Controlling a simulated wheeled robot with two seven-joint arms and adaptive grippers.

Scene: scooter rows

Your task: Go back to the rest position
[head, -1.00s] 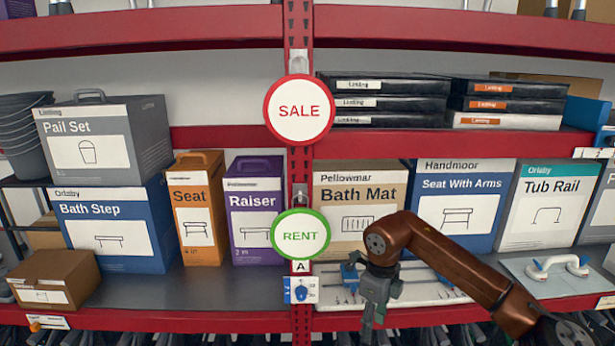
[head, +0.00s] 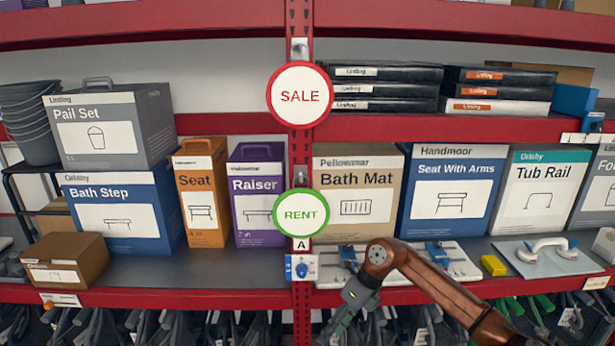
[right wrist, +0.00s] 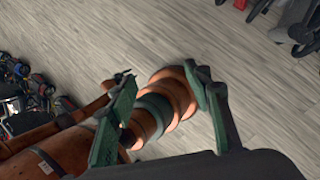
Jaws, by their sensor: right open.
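My right gripper (head: 338,328) hangs low in front of the shelf, pointing down and to the left from the copper-coloured arm. It also shows in the right wrist view (right wrist: 160,76), with its two dark green fingers spread apart. Nothing is held between them; copper and green parts of my own body show behind the gap, over the floor. My left gripper is in neither view.
A red shelf edge (head: 200,294) runs close behind my right arm. On the shelf stand the Bath Mat box (head: 355,225), a white panel with blue fittings (head: 405,262), a yellow block (head: 493,265) and a white handle (head: 547,249). Grey wooden floor (right wrist: 150,30) lies open below.

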